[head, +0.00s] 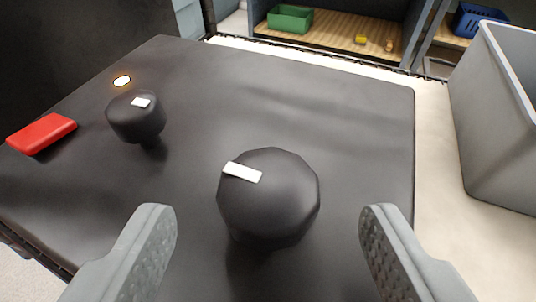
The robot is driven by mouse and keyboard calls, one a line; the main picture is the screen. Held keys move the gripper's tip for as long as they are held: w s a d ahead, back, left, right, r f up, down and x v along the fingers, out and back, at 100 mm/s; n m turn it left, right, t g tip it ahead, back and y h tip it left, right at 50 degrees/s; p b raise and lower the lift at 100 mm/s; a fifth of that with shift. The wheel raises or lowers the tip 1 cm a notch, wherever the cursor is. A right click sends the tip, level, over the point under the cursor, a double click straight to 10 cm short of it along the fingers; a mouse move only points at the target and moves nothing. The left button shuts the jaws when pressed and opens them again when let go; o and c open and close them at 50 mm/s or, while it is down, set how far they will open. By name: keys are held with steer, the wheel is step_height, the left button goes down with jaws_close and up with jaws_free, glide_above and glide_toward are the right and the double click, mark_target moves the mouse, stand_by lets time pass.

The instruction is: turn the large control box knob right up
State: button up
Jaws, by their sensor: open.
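The large control box knob (280,205) is a dark, many-sided knob standing on the black top of the control box (330,105). Its white marker strip (242,172) lies near the knob's left edge in the picture, pointing left and slightly up. My gripper (270,228) is open, with one grey finger to the left of the large knob and one to the right, both apart from it. A smaller dark knob (136,121) with a white mark (141,102) stands farther back on the left.
A red switch or block (41,134) and a glowing round light (122,81) are on the box's left side. A grey bin (492,120) stands at the right. Behind is a shelf with a green bin (290,18) and a blue basket (478,20).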

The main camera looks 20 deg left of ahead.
mark_target(267, 207)
steer(key=shift+x, duration=1.6)
steer(key=c, duration=1)
